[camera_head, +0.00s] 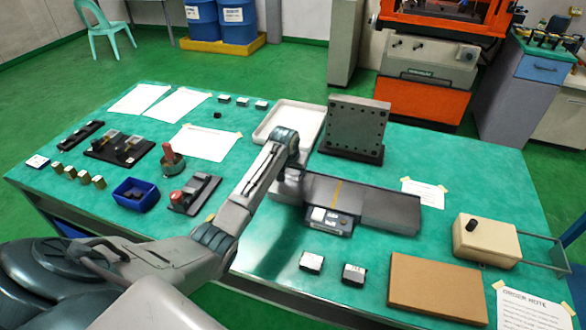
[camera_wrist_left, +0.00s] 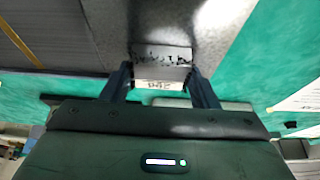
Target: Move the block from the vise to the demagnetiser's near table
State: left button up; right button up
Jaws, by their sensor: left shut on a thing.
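My left gripper (camera_head: 288,190) is over the left end of the long grey demagnetiser (camera_head: 390,207), which has a yellow stripe across it and a small control panel on its front. In the left wrist view the gripper (camera_wrist_left: 160,85) is shut on a small silvery block (camera_wrist_left: 162,58) with dark marks on its faces. The grey table surface (camera_wrist_left: 105,25) lies beyond the block; I cannot tell whether they touch. In the head view my wrist hides the block. A dark fixture with a red knob (camera_head: 206,186), possibly the vise, looks empty. My right gripper is not in view.
Two small blocks (camera_head: 311,262) (camera_head: 353,274) lie in front of the demagnetiser. A drilled angle plate (camera_head: 357,125) and a white tray (camera_head: 300,118) stand behind it. A brown board (camera_head: 437,287) and a beige box (camera_head: 485,241) are at right. A blue bin (camera_head: 135,194) is at left.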

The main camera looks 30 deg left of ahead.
pick_arm(q)
jog(key=o, duration=1.3)
jog(key=shift+o, duration=0.4)
jog(key=shift+r, duration=0.25)
jog(key=b+v, duration=0.2)
jog(key=v, duration=0.9)
jog(key=shift+s+r, duration=0.25)
jog(key=shift+s, duration=0.05)
jog(key=shift+d, duration=0.1)
